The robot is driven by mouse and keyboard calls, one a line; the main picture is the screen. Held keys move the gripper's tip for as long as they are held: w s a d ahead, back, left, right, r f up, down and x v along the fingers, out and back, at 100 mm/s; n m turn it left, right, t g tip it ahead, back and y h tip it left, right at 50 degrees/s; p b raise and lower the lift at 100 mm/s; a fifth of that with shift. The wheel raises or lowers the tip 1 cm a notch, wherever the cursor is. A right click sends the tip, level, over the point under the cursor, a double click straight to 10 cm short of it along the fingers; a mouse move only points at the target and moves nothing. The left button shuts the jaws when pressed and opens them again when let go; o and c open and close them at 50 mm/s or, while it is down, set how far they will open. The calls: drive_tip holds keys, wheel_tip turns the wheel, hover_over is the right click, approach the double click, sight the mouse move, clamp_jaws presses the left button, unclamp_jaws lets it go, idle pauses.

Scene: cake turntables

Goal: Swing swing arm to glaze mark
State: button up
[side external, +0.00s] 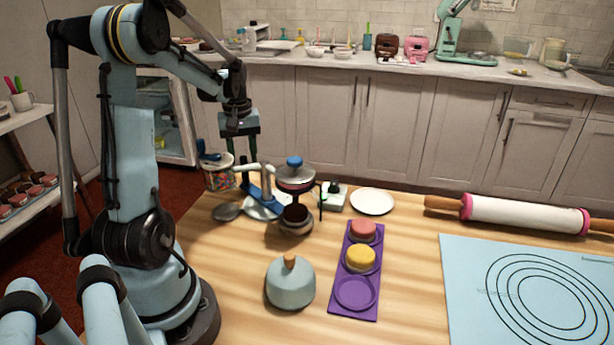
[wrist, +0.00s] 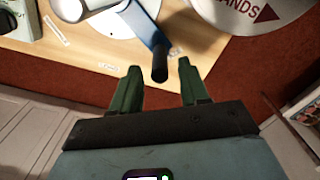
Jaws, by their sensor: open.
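The swing arm appears to be the blue bar (wrist: 148,30) with a dark rounded end in the wrist view. It reaches over a pale round plate (wrist: 108,20). In the side view a blue bar (side external: 262,191) shows low beside the dome-lidded device (side external: 295,178). My gripper (wrist: 160,74) is open, with its green fingers on either side of the bar's dark end; I cannot tell whether they touch it. In the side view my gripper (side external: 241,158) points down at the table's far left edge. Small white labels (wrist: 56,31) lie on the table; their text is too small to read.
A sprinkle-filled jar (side external: 219,175) stands close to my gripper. A blue-grey dome (side external: 290,285), a purple tray (side external: 340,303) with two cakes, a white plate (side external: 372,201), a rolling pin (side external: 520,215) and a blue mat (side external: 465,300) occupy the table.

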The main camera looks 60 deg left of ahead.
drive_tip(key=shift+r, duration=3.5)
